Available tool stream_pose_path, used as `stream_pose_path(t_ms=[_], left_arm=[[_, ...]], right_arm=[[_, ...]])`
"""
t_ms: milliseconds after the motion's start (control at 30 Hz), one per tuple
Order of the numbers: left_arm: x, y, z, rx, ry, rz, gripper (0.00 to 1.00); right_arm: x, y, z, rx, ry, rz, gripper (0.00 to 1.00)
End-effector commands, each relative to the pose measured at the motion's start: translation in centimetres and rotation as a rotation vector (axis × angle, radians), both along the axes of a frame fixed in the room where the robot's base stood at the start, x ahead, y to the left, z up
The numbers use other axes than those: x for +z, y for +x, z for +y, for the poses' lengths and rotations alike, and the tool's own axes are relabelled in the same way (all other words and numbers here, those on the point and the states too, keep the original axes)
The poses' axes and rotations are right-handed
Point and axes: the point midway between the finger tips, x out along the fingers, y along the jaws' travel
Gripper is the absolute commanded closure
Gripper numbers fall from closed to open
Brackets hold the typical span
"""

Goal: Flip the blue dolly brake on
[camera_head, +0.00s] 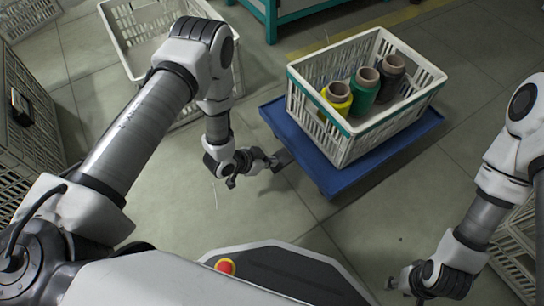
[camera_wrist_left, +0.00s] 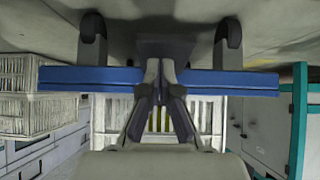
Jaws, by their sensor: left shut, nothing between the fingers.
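The blue dolly (camera_head: 327,178) stands on the floor right of centre, carrying a white crate. In the left wrist view, which looks upside down, the dolly shows as a blue bar (camera_wrist_left: 85,78) with two dark casters above it. A dark grey brake plate (camera_head: 283,157) sticks out from the dolly's left side; it also shows in the left wrist view (camera_wrist_left: 165,46). My left gripper (camera_head: 270,161) is shut and empty at this plate. Its fingertips (camera_wrist_left: 161,66) overlap the plate's edge; contact is unclear. My right gripper (camera_head: 402,281) is low at the bottom right, away from the dolly.
The white crate (camera_head: 318,118) holds yellow (camera_head: 338,100), green (camera_head: 364,92) and dark (camera_head: 390,80) spools. Another pale crate (camera_head: 125,40) stands behind my left arm. More crates line the left (camera_head: 35,110) and lower right (camera_head: 520,245) edges. Floor in front of the dolly is clear.

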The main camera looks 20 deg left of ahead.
Motion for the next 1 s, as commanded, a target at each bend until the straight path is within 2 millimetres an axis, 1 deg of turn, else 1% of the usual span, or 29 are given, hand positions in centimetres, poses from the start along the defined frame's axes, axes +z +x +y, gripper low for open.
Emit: stream_pose_path(t_ms=[33, 300, 800, 900, 967, 1000], left_arm=[[-0.1, -0.1, 0.1, 0.000, 0.001, 0.001, 1.00], [-1.0, -0.2, 0.1, 0.000, 0.001, 0.001, 1.00], [-1.4, -0.2, 0.2, 0.002, 0.002, 0.004, 1.00], [-1.0, -0.2, 0.2, 0.002, 0.003, 0.005, 1.00], [-0.4, -0.1, 0.2, 0.003, 0.003, 0.004, 1.00], [0.3, 0.0, 0.1, 0.002, 0.003, 0.003, 1.00]], right_arm=[[0.3, 0.0, 0.0, 0.000, 0.000, 0.000, 0.60], [0.6, 0.0, 0.0, 0.002, 0.000, 0.001, 0.60], [0.5, 0.0, 0.0, 0.002, 0.000, 0.001, 0.60], [0.9, 0.0, 0.0, 0.002, 0.000, 0.001, 0.60], [1.4, -0.1, 0.0, 0.003, 0.000, 0.002, 0.60], [2.0, -0.1, 0.0, 0.003, 0.000, 0.002, 0.60]])
